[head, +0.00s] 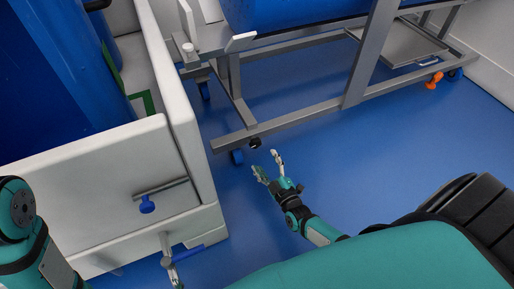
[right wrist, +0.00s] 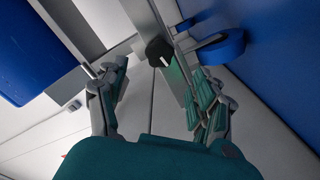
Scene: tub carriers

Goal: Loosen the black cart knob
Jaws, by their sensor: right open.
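The black cart knob (head: 255,143) sits at the end of the low grey frame of the steel cart (head: 290,128), beside a blue caster. In the right wrist view the knob (right wrist: 158,52) has a white mark and lies ahead of the fingertips, roughly centred between them. My right gripper (head: 269,164) is open and empty, just short of the knob in the head view. Its two fingers (right wrist: 158,78) are spread apart in the right wrist view, with no contact to be seen. My left arm comes in at the left; a finger tip (head: 173,273) shows at the bottom edge, the rest hidden.
An orange part (head: 434,80) is far right. Blue floor (head: 350,150) is clear right of my right gripper.

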